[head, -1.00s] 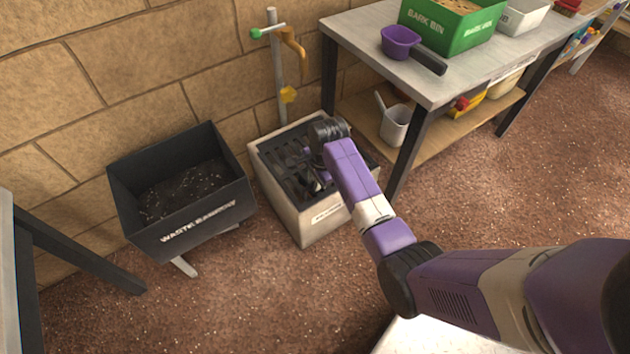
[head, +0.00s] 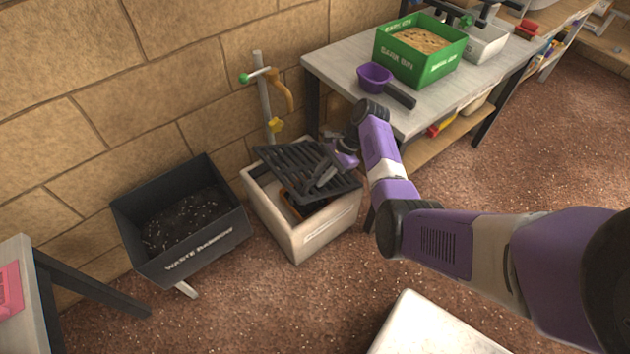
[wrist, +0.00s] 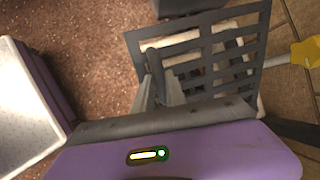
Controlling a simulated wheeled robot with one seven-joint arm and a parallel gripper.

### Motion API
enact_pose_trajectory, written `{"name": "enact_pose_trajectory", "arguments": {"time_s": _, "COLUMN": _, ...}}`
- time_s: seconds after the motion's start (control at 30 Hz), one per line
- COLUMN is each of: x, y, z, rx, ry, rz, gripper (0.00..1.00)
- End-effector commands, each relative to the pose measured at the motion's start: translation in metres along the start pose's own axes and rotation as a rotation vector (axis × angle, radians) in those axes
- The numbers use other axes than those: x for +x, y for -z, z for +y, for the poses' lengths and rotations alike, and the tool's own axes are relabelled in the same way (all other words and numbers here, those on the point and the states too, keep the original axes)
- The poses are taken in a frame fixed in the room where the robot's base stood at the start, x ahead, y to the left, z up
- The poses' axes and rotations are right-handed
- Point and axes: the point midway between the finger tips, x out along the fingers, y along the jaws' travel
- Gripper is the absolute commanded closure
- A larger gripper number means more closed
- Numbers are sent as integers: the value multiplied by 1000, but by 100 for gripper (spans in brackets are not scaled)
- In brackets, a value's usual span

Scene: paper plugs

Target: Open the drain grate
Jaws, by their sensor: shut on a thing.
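The drain grate (head: 290,160) is a dark slatted panel. It is tilted up above the pale drain box (head: 300,240), and the box's inside partly shows beneath it, with an orange-brown rim in it. My gripper (head: 328,176) is shut on the grate near its right part. In the wrist view the grate (wrist: 252,50) stands at a slant beyond my gripper (wrist: 160,85), whose fingers reach its near bars. The exact grip point is partly hidden by the fingers.
A black waste bin (head: 200,250) stands left of the drain box. A tap pipe (head: 262,95) with a yellow spout part rises behind it. A metal table (head: 330,65) with a green bark bin (head: 440,70) and a purple scoop (head: 374,76) stands to the right.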

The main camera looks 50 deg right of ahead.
Motion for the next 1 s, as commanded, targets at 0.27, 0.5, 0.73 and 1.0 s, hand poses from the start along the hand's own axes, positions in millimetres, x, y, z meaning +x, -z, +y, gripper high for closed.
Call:
{"name": "enact_pose_trajectory", "arguments": {"time_s": 0.27, "x": -11, "y": 3, "z": -1, "rx": 9, "ry": -5, "rz": -49, "gripper": 100}}
{"name": "enact_pose_trajectory", "arguments": {"time_s": 0.5, "x": -11, "y": 3, "z": -1, "rx": 10, "ry": -5, "rz": -51, "gripper": 100}}
{"name": "enact_pose_trajectory", "arguments": {"time_s": 0.73, "x": -11, "y": 4, "z": -1, "rx": 10, "ry": -4, "rz": -49, "gripper": 62}}
{"name": "enact_pose_trajectory", "arguments": {"time_s": 1.0, "x": -11, "y": 4, "z": -2, "rx": 10, "ry": -2, "rz": -47, "gripper": 62}}
